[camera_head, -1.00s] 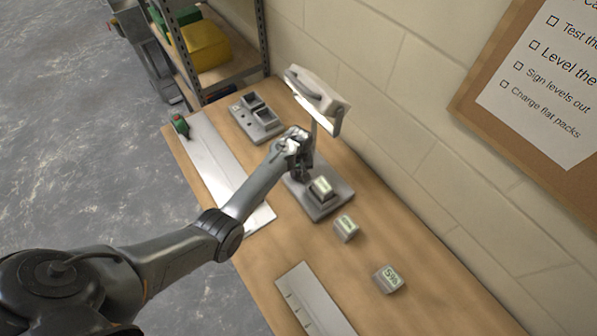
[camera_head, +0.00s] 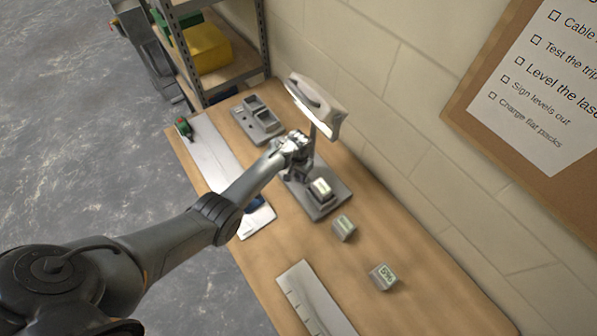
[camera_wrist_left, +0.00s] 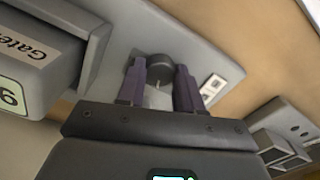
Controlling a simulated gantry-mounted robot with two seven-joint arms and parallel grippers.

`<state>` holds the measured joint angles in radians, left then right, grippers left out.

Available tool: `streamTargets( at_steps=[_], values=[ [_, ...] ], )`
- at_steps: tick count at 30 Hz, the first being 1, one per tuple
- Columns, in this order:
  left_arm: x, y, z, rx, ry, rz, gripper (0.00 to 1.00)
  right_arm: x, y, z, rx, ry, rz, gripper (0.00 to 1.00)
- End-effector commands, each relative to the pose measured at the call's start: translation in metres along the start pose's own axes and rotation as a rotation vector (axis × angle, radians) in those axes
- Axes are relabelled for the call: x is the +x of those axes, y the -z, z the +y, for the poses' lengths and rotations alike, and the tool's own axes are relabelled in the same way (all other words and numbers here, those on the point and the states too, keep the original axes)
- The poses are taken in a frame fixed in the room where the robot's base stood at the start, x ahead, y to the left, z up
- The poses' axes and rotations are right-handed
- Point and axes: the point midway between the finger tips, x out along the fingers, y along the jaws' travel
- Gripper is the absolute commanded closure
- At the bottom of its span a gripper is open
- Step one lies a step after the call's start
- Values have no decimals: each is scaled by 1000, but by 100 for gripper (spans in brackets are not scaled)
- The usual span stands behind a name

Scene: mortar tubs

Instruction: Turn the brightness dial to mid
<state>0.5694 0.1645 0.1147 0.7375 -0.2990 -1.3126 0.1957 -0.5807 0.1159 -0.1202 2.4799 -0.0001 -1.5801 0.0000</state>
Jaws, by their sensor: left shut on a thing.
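The work light (camera_head: 318,100) stands on a grey base plate (camera_head: 335,198) against the wall side of the bench, its lamp head lit. In the left wrist view a dark round dial (camera_wrist_left: 160,70) sits on the grey base, with a thin light mark on its face. My left gripper (camera_head: 297,172) is down at the base, beside the lamp post. In the left wrist view its purple-padded fingers (camera_wrist_left: 160,84) are shut on the dial, one on each side. The head view hides the dial behind my gripper. My right gripper is not in view.
A block with a lit display (camera_head: 320,189) sits on the base. Two similar blocks (camera_head: 343,228) (camera_head: 384,277) lie along the bench. A grey holder with slots (camera_head: 257,120) stands at the back. White panels (camera_head: 215,155) (camera_head: 310,300) lie nearer the bench's left edge.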

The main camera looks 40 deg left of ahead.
Motion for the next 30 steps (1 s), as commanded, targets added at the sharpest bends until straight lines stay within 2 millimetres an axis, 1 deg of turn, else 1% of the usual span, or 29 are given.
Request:
streamTargets(
  at_steps=[6, 13, 21, 30],
  values=[
    [0, 0, -1, 165, 1, -1, 95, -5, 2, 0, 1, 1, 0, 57],
    [0, 0, -1, 285, 1, -1, 95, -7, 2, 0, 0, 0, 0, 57],
    [0, 0, 0, 343, 0, 1, 95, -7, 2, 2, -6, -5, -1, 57],
    [0, 0, 0, 349, 0, 1, 95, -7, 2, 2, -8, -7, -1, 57]
  ],
)
